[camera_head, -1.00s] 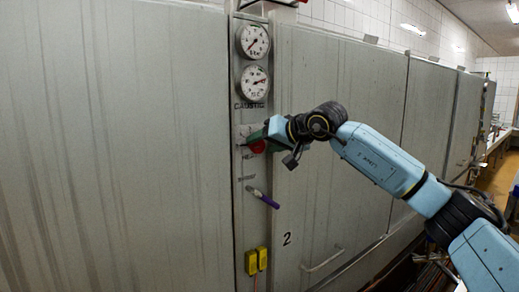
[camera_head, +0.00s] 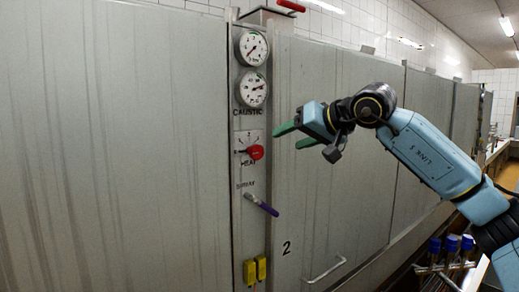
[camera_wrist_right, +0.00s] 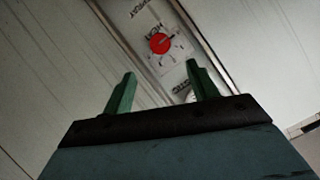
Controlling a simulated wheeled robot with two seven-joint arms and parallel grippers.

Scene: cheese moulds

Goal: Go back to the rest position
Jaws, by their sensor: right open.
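My right gripper (camera_head: 291,137) is open and empty, with its two green fingers apart. It is in front of the grey cabinet door, to the right of the red heat knob (camera_head: 255,152), and is not touching it. The right wrist view shows the two green fingers (camera_wrist_right: 160,88) spread, with the red knob (camera_wrist_right: 159,43) beyond them on its pale dial plate. My right arm (camera_head: 430,160) reaches in from the right. My left gripper is not in view.
A narrow control strip (camera_head: 240,222) carries two gauges (camera_head: 253,67), a purple-handled spray lever (camera_head: 262,205) and yellow connectors (camera_head: 255,269). A red-handled bar (camera_head: 290,6) is above. Blue-capped items (camera_head: 451,243) stand in a rack at lower right. A door handle (camera_head: 325,270) sticks out below.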

